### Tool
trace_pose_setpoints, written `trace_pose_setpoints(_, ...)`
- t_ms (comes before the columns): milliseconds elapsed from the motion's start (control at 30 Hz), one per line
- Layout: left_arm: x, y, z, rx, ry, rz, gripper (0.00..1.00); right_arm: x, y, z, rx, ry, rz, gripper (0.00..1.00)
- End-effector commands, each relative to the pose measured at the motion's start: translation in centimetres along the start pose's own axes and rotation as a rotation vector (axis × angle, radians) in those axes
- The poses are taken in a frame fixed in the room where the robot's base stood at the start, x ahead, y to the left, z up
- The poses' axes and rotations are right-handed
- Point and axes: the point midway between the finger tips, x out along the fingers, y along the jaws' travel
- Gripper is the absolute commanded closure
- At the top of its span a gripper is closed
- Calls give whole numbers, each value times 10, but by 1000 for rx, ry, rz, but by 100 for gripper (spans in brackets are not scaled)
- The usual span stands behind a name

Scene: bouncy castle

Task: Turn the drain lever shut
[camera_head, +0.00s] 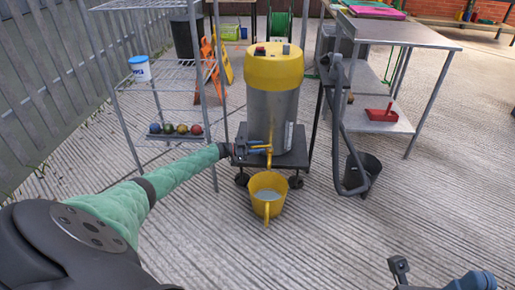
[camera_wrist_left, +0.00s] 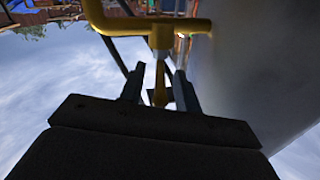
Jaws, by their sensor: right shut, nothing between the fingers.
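A wet vacuum with a yellow top and grey drum (camera_head: 272,105) stands on a dark wheeled trolley. A yellow drain pipe (camera_wrist_left: 193,25) with a valve comes off the drum. The yellow drain lever (camera_wrist_left: 160,84) extends from the valve, between my left fingers in the left wrist view. My left gripper (camera_head: 258,147) is at the valve, low on the drum's front; it also shows in the left wrist view (camera_wrist_left: 159,90). Its fingers are apart, with a gap on each side of the lever. My right gripper (camera_head: 398,268) is shut and empty at the lower right.
A yellow bucket (camera_head: 266,184) with greyish liquid stands below the drain. A wire rack (camera_head: 150,84) with several coloured balls is at left. A metal table (camera_head: 405,32) and a black bucket (camera_head: 372,172) with a hose are at right. The front ground is clear.

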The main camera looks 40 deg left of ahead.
Motion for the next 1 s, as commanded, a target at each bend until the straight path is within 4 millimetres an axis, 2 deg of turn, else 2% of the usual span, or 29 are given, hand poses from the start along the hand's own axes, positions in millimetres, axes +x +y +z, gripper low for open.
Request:
trace_pose_setpoints(267,-6,0,0,0,-1,-1,67,3,0,0,1,7,-2,100)
trace_pose_setpoints(467,-27,-1,-1,0,-3,-1,67,8,1,-1,4,9,6,100)
trace_pose_setpoints(733,-68,0,0,-1,-3,0,67,13,2,-3,9,11,25,100)
trace_pose_setpoints(833,-76,0,1,-1,-2,0,67,14,3,-3,9,13,28,100)
trace_pose_setpoints(1000,-78,0,1,-1,0,0,67,16,3,-3,8,19,30,100)
